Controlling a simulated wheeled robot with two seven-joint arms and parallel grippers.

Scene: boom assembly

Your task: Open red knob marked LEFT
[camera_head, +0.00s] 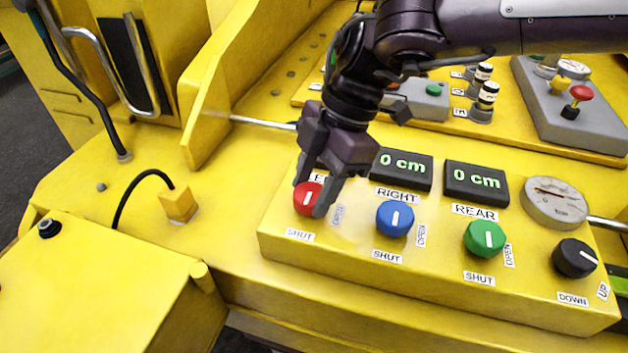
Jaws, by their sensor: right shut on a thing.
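The red knob (303,201) sits at the left end of the yellow control panel (420,283). A SHUT label (300,235) is below it and an OPEN label (338,215) is at its right. The label above it is mostly covered by my gripper. My right gripper (314,193) reaches down from above and is shut on the red knob, with one finger at each side. The fingers hide part of the knob, so its exact pointer angle is hard to tell. My left gripper is not in view.
To the right are a blue knob (394,219) marked RIGHT, a green knob (484,239) marked REAR and a black knob (574,258). Two displays (403,169) read 0 cm. A round gauge (553,203) stands beyond. A black cable (136,192) arches at the left.

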